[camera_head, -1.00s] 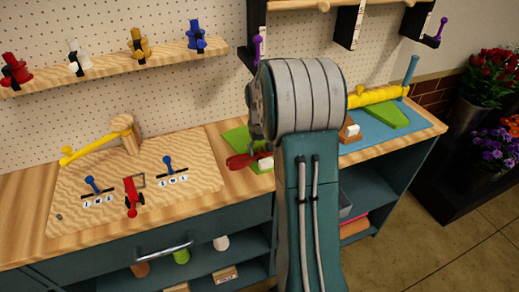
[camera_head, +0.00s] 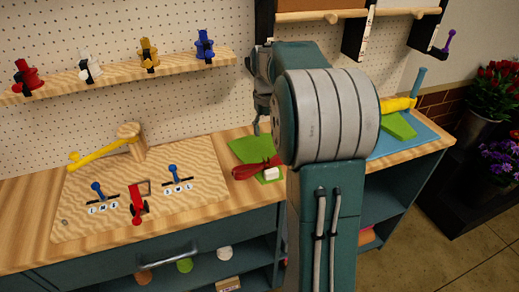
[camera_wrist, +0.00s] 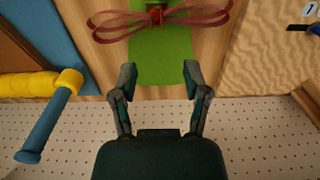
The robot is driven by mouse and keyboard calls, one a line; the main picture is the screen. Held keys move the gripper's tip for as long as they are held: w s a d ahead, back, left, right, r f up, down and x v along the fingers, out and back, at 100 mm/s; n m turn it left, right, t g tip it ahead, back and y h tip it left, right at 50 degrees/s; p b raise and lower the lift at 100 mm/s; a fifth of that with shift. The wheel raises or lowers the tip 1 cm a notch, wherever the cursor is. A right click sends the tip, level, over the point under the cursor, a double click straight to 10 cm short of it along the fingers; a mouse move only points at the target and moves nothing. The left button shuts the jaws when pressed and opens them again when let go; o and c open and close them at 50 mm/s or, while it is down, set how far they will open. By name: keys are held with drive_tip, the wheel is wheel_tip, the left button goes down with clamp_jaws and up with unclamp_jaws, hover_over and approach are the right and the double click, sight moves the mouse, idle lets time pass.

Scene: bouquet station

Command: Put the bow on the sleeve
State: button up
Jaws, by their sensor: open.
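A red looped bow (camera_head: 257,169) lies on a stand with a white block at the front of a green mat (camera_head: 246,148). In the wrist view the bow (camera_wrist: 128,25) spans the top of the picture, its two loops out to either side. My gripper (camera_wrist: 159,70) is open and empty, fingertips apart over the green mat, with the bow beyond them. In the head view it hangs toward the mat's back, partly hidden by my arm. A yellow roll (camera_wrist: 28,85) on a blue mat may be the sleeve; I cannot tell. My arm partly covers it in the head view.
A wooden board with sliders (camera_head: 150,185) lies left of the green mat. A shelf (camera_head: 125,75) with several coloured spools is on the pegboard behind. A blue rod (camera_wrist: 45,128) sticks out by the yellow roll. Flowers stand at the far right.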

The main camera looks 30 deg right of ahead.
drive_tip(key=s+a+r+t, duration=0.1)
drive_tip(key=s+a+r, duration=0.15)
drive_tip(key=a, duration=0.25)
drive_tip(key=s+a+r+n+t, duration=0.1)
drive_tip(key=s+a+r, duration=0.1)
drive_tip(key=s+a, duration=0.25)
drive_tip(key=s+a+r+t, duration=0.1)
drive_tip(key=s+a+r, duration=0.15)
drive_tip(key=a, duration=0.35)
drive_tip(key=s+a+f+n+t, duration=0.1)
drive_tip(key=s+a+f+t, duration=0.1)
drive_tip(key=s+a, duration=0.5)
drive_tip(key=s+f, duration=0.1)
drive_tip(key=s, duration=0.4)
drive_tip(key=shift+s+a+f+n+t, duration=0.15)
drive_tip(key=shift+n+t, duration=0.15)
drive_tip(key=shift+n, duration=0.1)
